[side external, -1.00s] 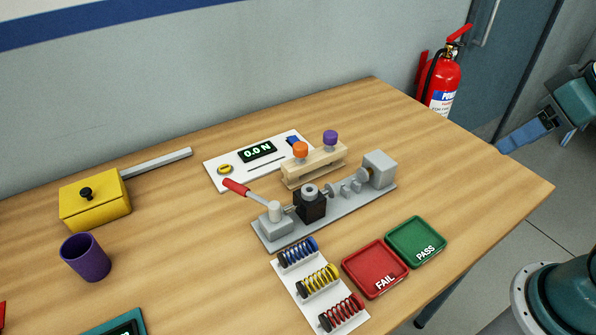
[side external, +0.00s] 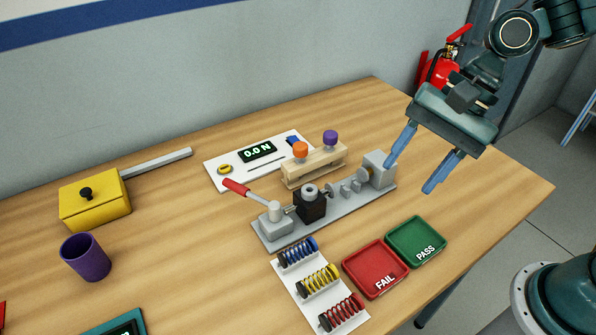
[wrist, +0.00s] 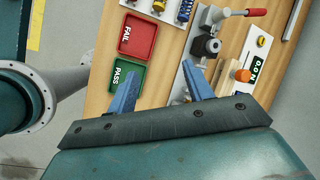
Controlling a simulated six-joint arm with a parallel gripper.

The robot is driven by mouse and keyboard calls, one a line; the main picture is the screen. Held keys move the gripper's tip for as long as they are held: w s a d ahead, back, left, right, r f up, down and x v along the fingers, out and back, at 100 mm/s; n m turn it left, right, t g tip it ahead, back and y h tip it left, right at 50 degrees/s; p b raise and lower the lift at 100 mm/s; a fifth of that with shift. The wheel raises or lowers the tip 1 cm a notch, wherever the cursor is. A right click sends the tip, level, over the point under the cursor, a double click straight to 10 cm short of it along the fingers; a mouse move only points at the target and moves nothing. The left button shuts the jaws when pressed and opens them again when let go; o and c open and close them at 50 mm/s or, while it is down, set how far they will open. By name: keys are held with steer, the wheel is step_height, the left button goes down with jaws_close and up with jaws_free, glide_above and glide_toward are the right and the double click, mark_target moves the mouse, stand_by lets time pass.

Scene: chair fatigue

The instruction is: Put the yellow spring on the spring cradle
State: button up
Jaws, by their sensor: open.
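The yellow spring (side external: 318,280) lies on a white rack (side external: 304,294), between a blue spring (side external: 298,252) and a red spring (side external: 341,313). In the wrist view the rack shows at the top edge, with the blue spring (wrist: 185,10) and part of the yellow spring (wrist: 160,5). The grey test fixture (side external: 272,240) has a red-handled lever, a black block and stepped grey parts along its base; which part is the spring cradle I cannot tell for certain. My gripper (side external: 412,172) is open and empty, above the table near the fixture's right end.
A red FAIL tray (side external: 365,272) and a green PASS tray (side external: 410,245) sit right of the rack. Behind the fixture are a wooden block with knobs (side external: 300,176) and a force display (side external: 220,178). A yellow box (side external: 95,205) and purple cup (side external: 85,260) stand left.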

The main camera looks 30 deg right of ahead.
steer(key=w+a+f+m+g+y, duration=0.1)
steer(key=a+f+m+g+y, duration=0.1)
steer(key=a+m, duration=0.4)
steer(key=shift+f+g+y, duration=0.3)
steer(key=shift+f+g, duration=0.2)
steer(key=shift+f, duration=0.25)
steer(key=shift+w+a+f, duration=0.1)
steer(key=shift+a, duration=0.05)
glide_toward(324, 271)
steer(key=x, duration=0.3)
steer(key=shift+s+f, duration=0.3)
steer(key=shift+f, duration=0.1)
steer(key=shift+a+f, duration=0.15)
steer(key=shift+a, duration=0.1)
steer(key=shift+w+x, duration=0.2)
steer(key=shift+x, duration=2.4)
steer(key=shift+a, duration=0.15)
steer(key=shift+c, duration=0.4)
jaws_close()
